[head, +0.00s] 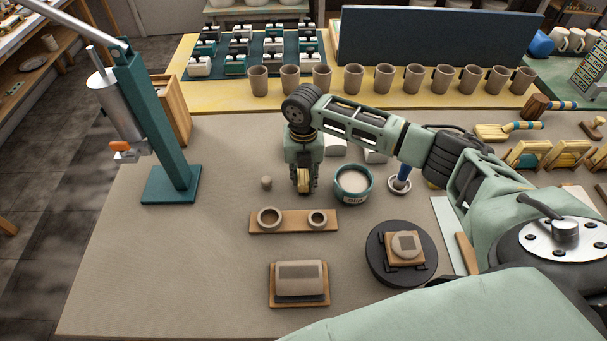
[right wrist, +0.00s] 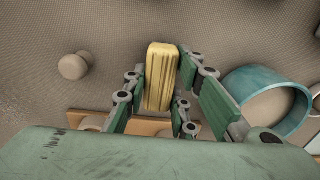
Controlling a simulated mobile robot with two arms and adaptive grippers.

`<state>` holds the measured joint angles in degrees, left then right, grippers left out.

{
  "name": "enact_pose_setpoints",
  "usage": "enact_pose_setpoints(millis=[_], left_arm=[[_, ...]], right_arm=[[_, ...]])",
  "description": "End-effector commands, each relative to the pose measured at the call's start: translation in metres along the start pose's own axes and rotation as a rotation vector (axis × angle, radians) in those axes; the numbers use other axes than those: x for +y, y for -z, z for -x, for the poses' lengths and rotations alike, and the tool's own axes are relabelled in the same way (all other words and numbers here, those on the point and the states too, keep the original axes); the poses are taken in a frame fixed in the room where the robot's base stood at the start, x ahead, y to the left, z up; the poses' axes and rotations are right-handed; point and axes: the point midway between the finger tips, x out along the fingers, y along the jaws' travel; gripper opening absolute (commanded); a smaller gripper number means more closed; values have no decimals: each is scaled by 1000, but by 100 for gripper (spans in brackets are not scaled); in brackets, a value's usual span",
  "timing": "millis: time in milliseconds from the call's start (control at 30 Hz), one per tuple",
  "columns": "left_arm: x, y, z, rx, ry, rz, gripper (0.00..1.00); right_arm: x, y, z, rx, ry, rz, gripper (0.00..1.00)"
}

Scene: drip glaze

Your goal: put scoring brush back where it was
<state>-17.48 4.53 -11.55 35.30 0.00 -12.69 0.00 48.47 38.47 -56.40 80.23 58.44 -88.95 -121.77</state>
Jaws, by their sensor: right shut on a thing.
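The scoring brush, a yellow wooden block with grooves, shows in the right wrist view (right wrist: 162,72) and in the head view (head: 303,181). My right gripper (head: 303,186) points down and is shut on it, with a finger on each side in the right wrist view (right wrist: 160,98). The brush is over the bare table between a small clay ball (head: 266,183) and a teal slip pot (head: 353,184). I cannot tell whether its lower end touches the table. My left gripper is not in view.
A wooden board (head: 294,229) with two small bowls lies in front of the gripper. Mugs (head: 353,79) line the back.

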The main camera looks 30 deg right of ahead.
Motion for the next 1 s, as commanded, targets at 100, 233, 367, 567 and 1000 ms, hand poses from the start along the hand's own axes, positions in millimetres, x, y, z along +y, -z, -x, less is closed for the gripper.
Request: enact_pose_setpoints(millis=[100, 233, 367, 567, 1000], left_arm=[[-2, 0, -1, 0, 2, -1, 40], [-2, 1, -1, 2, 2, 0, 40], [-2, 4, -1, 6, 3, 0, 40], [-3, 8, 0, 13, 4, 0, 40], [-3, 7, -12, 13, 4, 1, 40]], right_arm=[[0, 0, -3, 0, 1, -1, 25], [0, 0, -2, 0, 1, -1, 37], [0, 0, -2, 0, 1, 0, 43], [0, 0, -2, 0, 0, 0, 43], [1, -2, 60, -5, -3, 1, 43]])
